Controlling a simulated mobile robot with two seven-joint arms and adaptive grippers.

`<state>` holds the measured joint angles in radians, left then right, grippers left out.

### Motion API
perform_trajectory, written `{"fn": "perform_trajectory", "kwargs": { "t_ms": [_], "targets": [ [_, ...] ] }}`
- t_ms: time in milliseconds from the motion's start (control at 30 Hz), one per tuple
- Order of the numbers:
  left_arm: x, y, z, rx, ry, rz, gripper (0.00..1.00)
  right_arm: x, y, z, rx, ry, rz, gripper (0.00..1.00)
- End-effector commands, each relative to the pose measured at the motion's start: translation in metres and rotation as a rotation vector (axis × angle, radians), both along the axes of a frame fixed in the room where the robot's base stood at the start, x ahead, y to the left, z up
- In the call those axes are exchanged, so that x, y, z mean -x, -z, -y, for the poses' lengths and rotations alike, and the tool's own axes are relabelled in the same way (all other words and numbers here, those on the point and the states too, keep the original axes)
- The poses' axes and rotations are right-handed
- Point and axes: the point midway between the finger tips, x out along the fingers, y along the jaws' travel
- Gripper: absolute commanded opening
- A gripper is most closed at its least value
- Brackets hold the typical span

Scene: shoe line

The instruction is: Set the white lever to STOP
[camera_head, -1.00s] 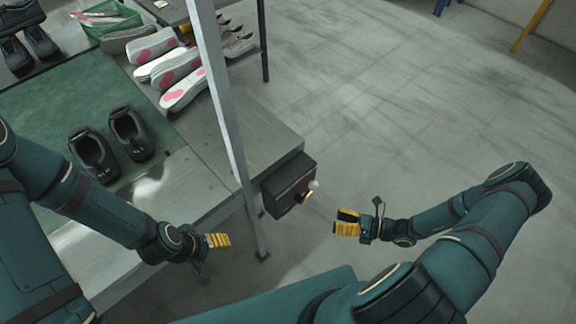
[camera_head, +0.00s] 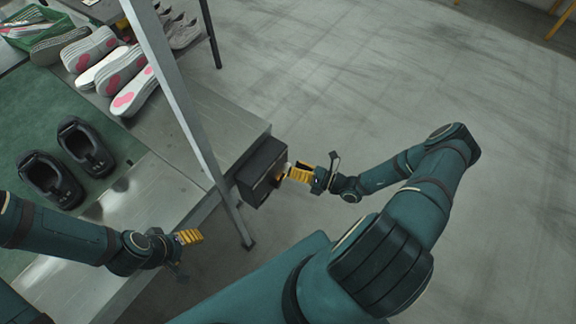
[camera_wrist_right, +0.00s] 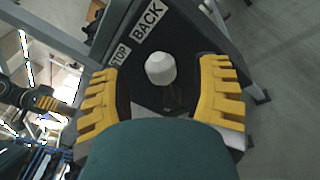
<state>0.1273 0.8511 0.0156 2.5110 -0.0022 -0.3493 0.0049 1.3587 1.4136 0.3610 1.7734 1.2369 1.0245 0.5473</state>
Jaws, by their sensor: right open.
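The white lever knob (camera_wrist_right: 160,68) stands on the dark control box (camera_head: 262,172) at the table's corner. In the right wrist view the knob lies between the two yellow fingers of my right gripper (camera_wrist_right: 160,92), with gaps on both sides. The right gripper (camera_head: 290,172) is open at the box's front. The labels BACK (camera_wrist_right: 149,20) and STOP (camera_wrist_right: 121,56), the second partly hidden by a finger, are on the box face. The knob is nearer the middle, below BACK. My left gripper (camera_head: 188,237) is beside the table's front edge; its opening is unclear.
A grey metal post (camera_head: 175,90) rises just left of the box. The floor to the right is clear.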

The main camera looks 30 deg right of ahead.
Motion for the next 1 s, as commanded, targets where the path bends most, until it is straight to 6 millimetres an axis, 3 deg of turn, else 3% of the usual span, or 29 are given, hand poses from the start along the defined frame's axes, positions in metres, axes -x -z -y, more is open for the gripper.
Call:
{"fn": "perform_trajectory", "kwargs": {
  "t_ms": [233, 600, 767, 800, 1000],
  "targets": [
    [-0.001, 0.002, 0.000, 0.000, 0.000, 0.001, 0.63, -0.021, 0.000, -0.014, 0.000, 0.001, 0.001, 0.62],
    [-0.001, 0.002, 0.000, 0.000, -0.001, 0.002, 0.63, -0.024, 0.000, -0.016, 0.001, 0.000, 0.001, 0.61],
    [-0.001, 0.002, 0.000, 0.000, -0.001, 0.002, 0.63, -0.024, 0.000, -0.016, 0.001, 0.000, 0.001, 0.05],
    [-0.001, 0.002, 0.000, 0.000, -0.001, 0.002, 0.63, -0.024, 0.000, -0.016, 0.001, 0.000, 0.001, 0.00],
    [0.000, 0.000, 0.000, 0.000, 0.000, 0.001, 0.63, -0.023, -0.001, -0.017, 0.008, -0.001, 0.003, 0.00]
  ]
}}
